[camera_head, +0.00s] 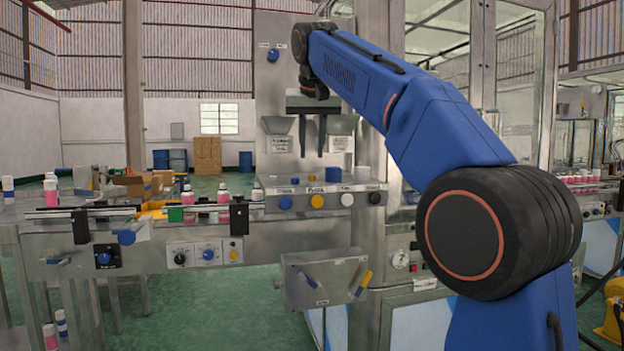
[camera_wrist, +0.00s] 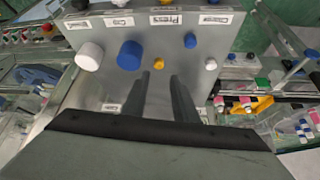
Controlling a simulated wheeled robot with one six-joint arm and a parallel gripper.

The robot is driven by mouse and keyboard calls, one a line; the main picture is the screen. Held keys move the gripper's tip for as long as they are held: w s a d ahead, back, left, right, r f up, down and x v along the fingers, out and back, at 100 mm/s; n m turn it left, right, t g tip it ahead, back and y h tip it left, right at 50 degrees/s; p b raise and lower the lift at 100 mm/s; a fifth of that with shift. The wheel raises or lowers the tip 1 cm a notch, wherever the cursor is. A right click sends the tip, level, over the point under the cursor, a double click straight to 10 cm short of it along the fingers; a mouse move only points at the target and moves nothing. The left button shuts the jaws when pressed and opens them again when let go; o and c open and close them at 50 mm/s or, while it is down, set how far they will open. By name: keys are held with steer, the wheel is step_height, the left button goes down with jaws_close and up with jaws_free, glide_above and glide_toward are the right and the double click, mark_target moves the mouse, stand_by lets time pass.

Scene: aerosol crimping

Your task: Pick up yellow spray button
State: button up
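The yellow spray button (camera_wrist: 159,63) is a small round yellow piece standing on the grey panel top in the wrist view. It shows just beyond and between my fingertips. My gripper (camera_head: 313,155) hangs with its fingers downward above the panel in the head view. Its two dark fingers are apart, with nothing between them, and they show in the wrist view (camera_wrist: 159,80) too.
On the same panel top stand a large blue cap (camera_wrist: 130,55), a large white cap (camera_wrist: 89,56) and a small white button (camera_wrist: 211,65). Coloured knobs, including a yellow knob (camera_head: 316,201), line the panel front. A conveyor with bottles (camera_head: 223,197) runs left.

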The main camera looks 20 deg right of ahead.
steer(key=shift+x, duration=3.4)
steer(key=shift+s+d, duration=0.1)
steer(key=shift+s, duration=0.05)
jaws_close()
